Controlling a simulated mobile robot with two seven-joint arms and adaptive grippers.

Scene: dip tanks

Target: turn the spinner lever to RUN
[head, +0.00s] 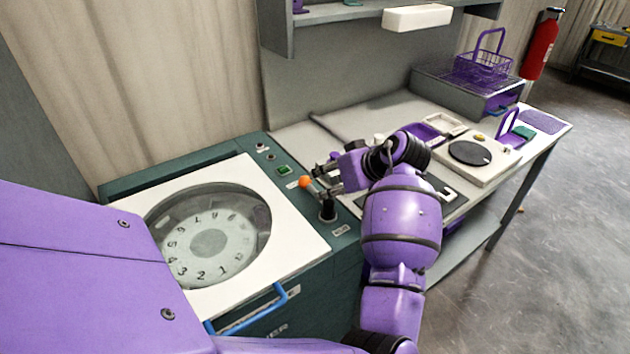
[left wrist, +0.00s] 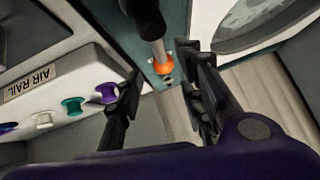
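The spinner (head: 130,188) is a teal cabinet with a white lid and a round numbered window. Its lever is a metal rod with an orange knob (head: 305,182), rising from a black boot (head: 327,210) on the panel right of the lid. The rod leans left in the head view. My left gripper (head: 319,180) is open at the knob. In the left wrist view, the orange knob (left wrist: 163,67) shows between the two spread fingers, with a gap on each side. The label lettering near the lever is too small to read. My right gripper is not in view.
A blue handle (head: 250,312) fronts the lid. The bench at right holds a disc plate (head: 470,153) and a purple basket (head: 484,66). A rail marked AIR RAIL (left wrist: 45,95) shows in the left wrist view.

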